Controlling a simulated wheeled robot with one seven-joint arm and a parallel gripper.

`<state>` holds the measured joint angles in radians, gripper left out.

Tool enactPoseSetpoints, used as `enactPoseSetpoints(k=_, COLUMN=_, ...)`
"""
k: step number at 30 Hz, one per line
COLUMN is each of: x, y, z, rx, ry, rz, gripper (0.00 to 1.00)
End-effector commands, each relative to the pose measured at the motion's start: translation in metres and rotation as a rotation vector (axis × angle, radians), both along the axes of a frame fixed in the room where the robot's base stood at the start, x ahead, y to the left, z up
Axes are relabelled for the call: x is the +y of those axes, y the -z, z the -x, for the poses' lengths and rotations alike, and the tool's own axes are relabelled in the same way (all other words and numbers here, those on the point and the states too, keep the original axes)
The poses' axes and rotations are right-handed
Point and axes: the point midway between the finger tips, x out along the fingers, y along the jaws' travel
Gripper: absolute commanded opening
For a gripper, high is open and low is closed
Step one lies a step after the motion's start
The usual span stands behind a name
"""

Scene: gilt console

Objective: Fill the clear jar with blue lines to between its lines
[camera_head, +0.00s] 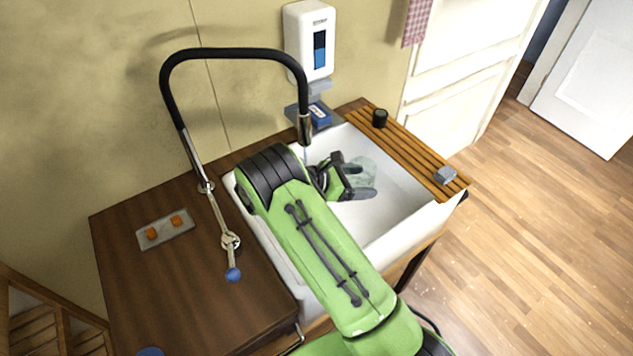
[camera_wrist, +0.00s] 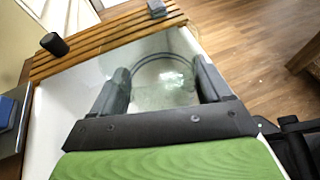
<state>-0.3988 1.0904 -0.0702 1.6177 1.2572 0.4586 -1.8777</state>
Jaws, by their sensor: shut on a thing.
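The clear jar (camera_head: 364,168) is pale and see-through, inside the white sink (camera_head: 408,190). My gripper (camera_head: 352,180) is shut on it, with one dark finger on each side. In the wrist view the jar's round rim (camera_wrist: 163,58) shows between the fingers (camera_wrist: 162,82). Its blue lines and any water level cannot be made out. The black tap spout (camera_head: 305,128) hangs over the sink, to the left of the jar. A faint pale streak shows under the spout, partly hidden by my arm. The tap's lever ends in a blue knob (camera_head: 233,274).
A slatted wooden board (camera_head: 410,150) lies along the sink's right side, with a black cup (camera_head: 380,118) and a grey block (camera_head: 445,175) on it. A dispenser (camera_head: 310,40) hangs on the wall. A tray (camera_head: 166,229) with orange pieces lies on the brown counter (camera_head: 190,290).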

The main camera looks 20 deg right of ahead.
Motion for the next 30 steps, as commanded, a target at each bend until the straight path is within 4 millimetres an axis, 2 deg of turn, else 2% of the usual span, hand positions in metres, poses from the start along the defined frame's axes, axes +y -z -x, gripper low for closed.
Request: enactPoseSetpoints(k=30, x=0.072, y=0.0, z=-0.057, rx=-0.005, ry=-0.002, rz=0.004, gripper=0.3)
